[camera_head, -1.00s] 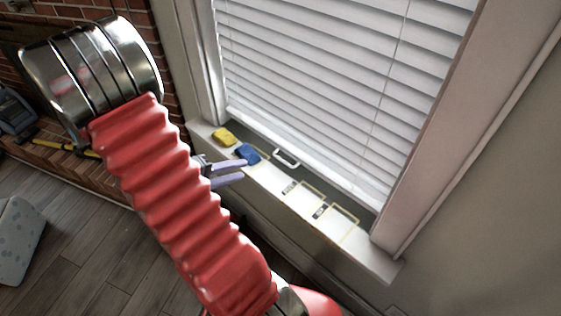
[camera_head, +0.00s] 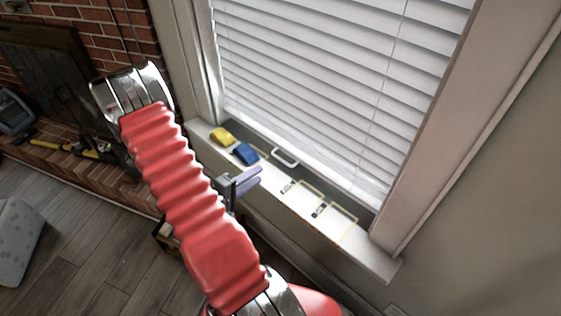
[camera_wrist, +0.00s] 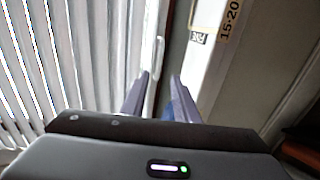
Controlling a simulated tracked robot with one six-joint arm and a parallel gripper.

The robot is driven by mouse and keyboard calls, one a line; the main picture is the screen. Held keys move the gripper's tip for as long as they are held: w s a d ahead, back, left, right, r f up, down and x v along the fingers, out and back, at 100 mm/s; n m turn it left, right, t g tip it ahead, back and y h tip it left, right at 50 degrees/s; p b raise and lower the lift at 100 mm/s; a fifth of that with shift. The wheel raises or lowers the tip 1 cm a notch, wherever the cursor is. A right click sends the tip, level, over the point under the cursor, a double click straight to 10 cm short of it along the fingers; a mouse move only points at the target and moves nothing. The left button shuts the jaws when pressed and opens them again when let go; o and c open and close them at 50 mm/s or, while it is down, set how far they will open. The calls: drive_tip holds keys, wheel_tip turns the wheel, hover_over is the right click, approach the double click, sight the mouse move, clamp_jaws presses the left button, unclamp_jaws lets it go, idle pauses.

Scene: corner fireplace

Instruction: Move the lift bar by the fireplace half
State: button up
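A white handle-shaped bar (camera_head: 285,157) sits at the foot of the closed white blind, at the back of the window sill; I take it for the lift bar. In the wrist view a white upright bar (camera_wrist: 157,55) shows beyond the fingertips. My gripper (camera_head: 258,176) has pale purple fingers and is at the sill's front edge, in front of the blue block and left of the bar. In the wrist view the fingers of my gripper (camera_wrist: 159,77) stand apart with nothing gripped between them. The bar is apart from the fingers.
A yellow block (camera_head: 222,137) and a blue block (camera_head: 246,154) lie on the sill's left end. Yellow-outlined labelled areas mark the sill (camera_head: 270,178). The brick fireplace (camera_head: 70,160) stands at left, with a yellow-handled tool (camera_head: 45,144) on its hearth.

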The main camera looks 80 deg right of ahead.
sight(281, 160)
drive_tip(key=shift+d, duration=0.1)
drive_tip(key=shift+x, duration=6.8)
drive_tip(key=shift+s, duration=0.1)
drive_tip(key=shift+c, duration=0.3)
clamp_jaws()
